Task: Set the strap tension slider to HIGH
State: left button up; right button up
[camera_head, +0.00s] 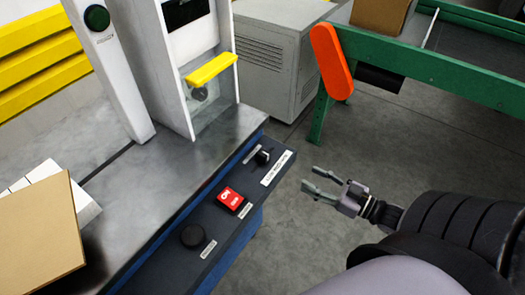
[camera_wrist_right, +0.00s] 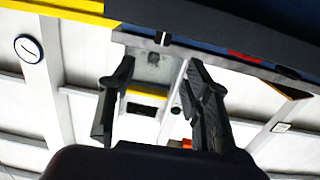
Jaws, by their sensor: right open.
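A dark control panel (camera_head: 215,222) runs along the front edge of the grey machine table. It carries a small black control (camera_head: 262,157) at its far end, a red switch (camera_head: 230,198) in the middle and a round black knob (camera_head: 192,235) nearer. The labels are too small to read, so I cannot tell which control is the strap tension slider or how it is set. My right gripper (camera_head: 318,180) is open and empty, to the right of the panel and apart from it. Its two fingers also show spread in the right wrist view (camera_wrist_right: 157,78). My left gripper is not in view.
A yellow-edged guard (camera_head: 212,70) stands on the table (camera_head: 165,165) behind the panel. Cardboard (camera_head: 42,235) lies at the left. A green frame (camera_head: 440,62) with an orange paddle (camera_head: 331,62) is at upper right. Open floor lies between panel and frame.

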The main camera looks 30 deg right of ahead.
aim_at(268, 155)
jog(key=x, duration=1.1)
jog(key=r+x, duration=0.1)
jog(key=x, duration=0.5)
jog(key=shift+w+a, duration=0.1)
jog(key=shift+a, duration=0.25)
jog(key=shift+r, duration=0.1)
jog(key=shift+c, duration=0.6)
grip_shut()
